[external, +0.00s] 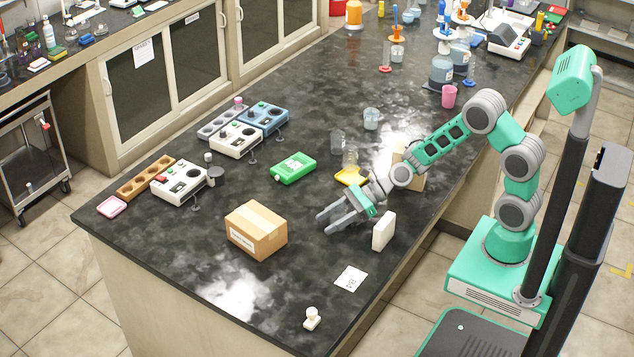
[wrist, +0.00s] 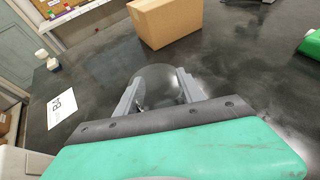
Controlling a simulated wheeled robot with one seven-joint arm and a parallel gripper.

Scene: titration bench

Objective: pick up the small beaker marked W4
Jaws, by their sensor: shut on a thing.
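My gripper (external: 326,222) is low over the dark bench, its fingers pointing left. In the wrist view, a clear round-rimmed glass vessel, seemingly the small beaker (wrist: 158,76), sits between the two fingers (wrist: 157,95), which are shut on it. No W4 mark can be read on it. The vessel is hard to make out in the external view. I cannot tell whether it touches the bench.
A cardboard box (external: 257,230) stands left of my gripper, and a white block (external: 384,231) stands close on its right. A printed card (external: 350,278) lies in front. A green case (external: 293,168) and other glassware (external: 371,119) stand farther back. The bench's front left is mostly clear.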

